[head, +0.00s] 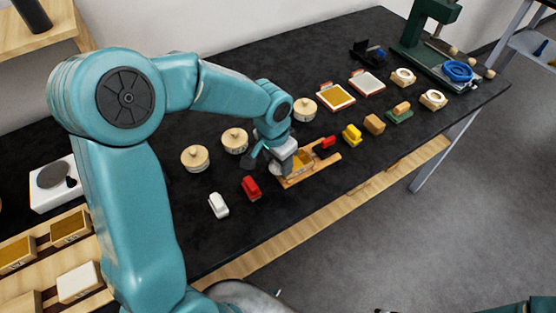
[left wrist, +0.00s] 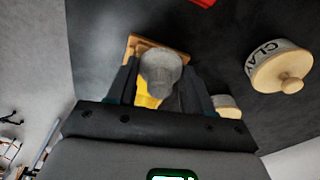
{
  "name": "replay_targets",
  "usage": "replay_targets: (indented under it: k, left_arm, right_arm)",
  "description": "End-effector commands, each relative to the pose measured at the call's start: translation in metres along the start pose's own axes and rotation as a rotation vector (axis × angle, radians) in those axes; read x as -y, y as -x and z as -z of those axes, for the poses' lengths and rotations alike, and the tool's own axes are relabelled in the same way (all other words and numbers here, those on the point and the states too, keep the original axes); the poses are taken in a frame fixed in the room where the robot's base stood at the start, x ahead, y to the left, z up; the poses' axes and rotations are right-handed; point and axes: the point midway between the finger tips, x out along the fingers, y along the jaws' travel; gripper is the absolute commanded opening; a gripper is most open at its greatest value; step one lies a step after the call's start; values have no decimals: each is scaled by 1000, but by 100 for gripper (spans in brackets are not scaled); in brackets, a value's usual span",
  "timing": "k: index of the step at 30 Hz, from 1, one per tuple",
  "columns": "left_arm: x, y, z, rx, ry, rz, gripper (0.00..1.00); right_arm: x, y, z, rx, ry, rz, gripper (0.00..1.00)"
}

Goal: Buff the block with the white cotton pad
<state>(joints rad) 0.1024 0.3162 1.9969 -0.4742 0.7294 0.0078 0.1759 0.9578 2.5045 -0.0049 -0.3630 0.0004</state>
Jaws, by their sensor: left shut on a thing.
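My left gripper (head: 284,150) is shut on a pale grey-white rounded piece, which looks like the white cotton pad (left wrist: 160,70). It is at the gold-topped block (head: 301,162), which lies in a wooden cradle (head: 318,172). In the left wrist view, the yellow-gold block (left wrist: 147,97) shows partly below and behind the pad, with the wooden cradle (left wrist: 137,47) around it. The fingers and pad hide much of the block. I cannot tell whether the pad touches it. My right gripper is not in view.
Lidded jars (head: 195,157) stand behind the cradle. A white piece (head: 218,205) and a red piece (head: 250,187) lie to its left. Another red piece (head: 325,146) and a yellow piece (head: 352,134) are to its right. The front right of the black table (head: 365,165) is clear.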

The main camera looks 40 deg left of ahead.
Motion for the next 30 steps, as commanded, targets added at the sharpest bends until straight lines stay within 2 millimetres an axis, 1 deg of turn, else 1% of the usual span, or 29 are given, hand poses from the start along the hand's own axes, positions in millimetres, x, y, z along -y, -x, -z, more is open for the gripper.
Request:
replay_targets:
  k: [2, 4, 5, 12, 25, 30]
  left_arm:
    - [0, 5, 2, 0, 0, 0, 26]
    - [0, 18, 6, -6, -1, 1, 26]
    - [-1, 22, 6, -4, -1, -1, 26]
    - [-2, 33, 10, -2, -1, -1, 26]
    - [-2, 73, 15, -2, 0, -1, 26]
    - [-2, 80, 16, -1, 0, -1, 26]
  right_arm:
    - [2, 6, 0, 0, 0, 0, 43]
    - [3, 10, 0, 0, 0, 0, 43]
    - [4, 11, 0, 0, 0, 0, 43]
    - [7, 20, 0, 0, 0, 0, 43]
    - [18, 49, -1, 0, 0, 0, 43]
    - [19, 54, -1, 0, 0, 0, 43]
